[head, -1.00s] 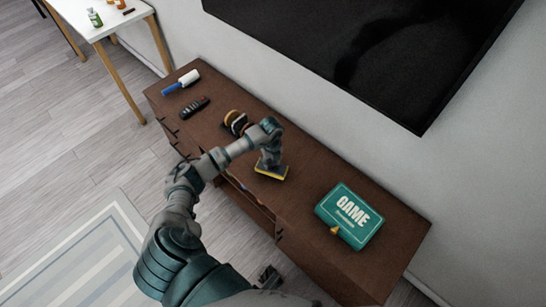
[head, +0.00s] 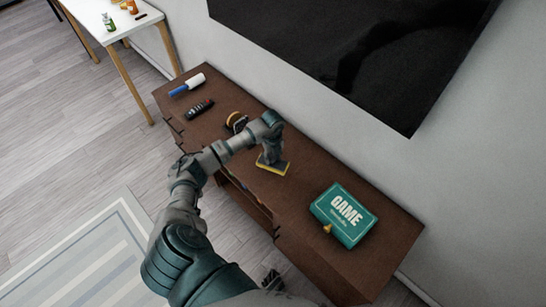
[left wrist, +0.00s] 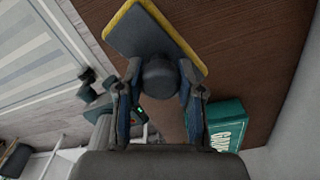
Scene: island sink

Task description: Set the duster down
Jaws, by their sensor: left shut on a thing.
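The duster (head: 273,167) is a flat dark pad with a yellow edge and a dark round handle. It is at the top of the brown cabinet (head: 312,185), near its middle; I cannot tell whether it rests there or hangs just above. My left gripper (head: 268,153) is shut on its handle from above. In the left wrist view, the fingers (left wrist: 158,85) stand on both sides of the handle and the pad of the duster (left wrist: 150,35) lies beyond. A dark part at the bottom of the head view seems to be my right gripper (head: 271,277); its jaws are unclear.
A green game box (head: 343,214) lies to the right on the cabinet. A large black screen (head: 350,50) hangs behind. Bare top separates duster and box.

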